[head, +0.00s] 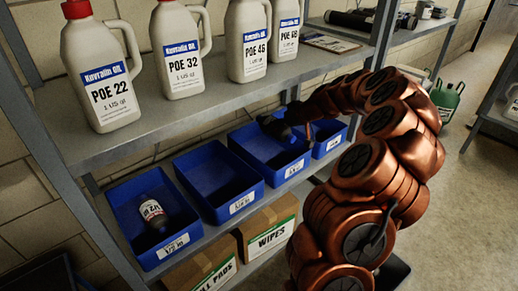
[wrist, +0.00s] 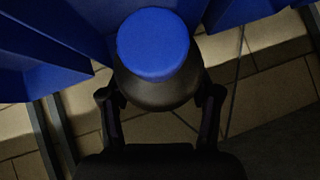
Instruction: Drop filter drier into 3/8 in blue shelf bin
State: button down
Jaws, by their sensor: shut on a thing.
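My gripper (wrist: 158,95) is shut on the filter drier (wrist: 153,45), a dark rounded body with a bright blue end facing the wrist camera. In the head view my gripper (head: 283,124) is over the back part of the third blue bin from the left (head: 281,174). Several blue bins stand in a row on the lower shelf. Their small white labels are mostly too blurred to read, so I cannot tell which is 3/8 in. The leftmost bin (head: 148,262) reads 1/2 in.
A dark bottle-shaped thing with a white and red label (head: 152,213) lies in the leftmost bin. The second bin (head: 217,214) looks empty. White oil jugs (head: 182,55) stand on the upper shelf (head: 150,130) above the bins. Cardboard boxes (head: 266,230) sit below.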

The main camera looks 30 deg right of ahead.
jog(key=shift+w+f+b, duration=0.15)
jog(key=shift+f+b, duration=0.3)
jog(key=shift+f, duration=2.05)
jog(key=shift+w+f+b, duration=0.15)
jog(key=shift+f+b, duration=0.3)
jog(key=shift+f, duration=2)
jog(key=shift+f+b, duration=0.65)
jog(key=shift+b, duration=0.1)
jog(key=shift+c, duration=1.2)
grip_release()
jog(key=shift+r, duration=0.1)
jog(key=shift+r+p, duration=0.5)
jog(key=shift+p, duration=0.2)
jog(key=p+v, duration=0.1)
jog(key=v, duration=1.1)
jog(key=shift+p, duration=0.3)
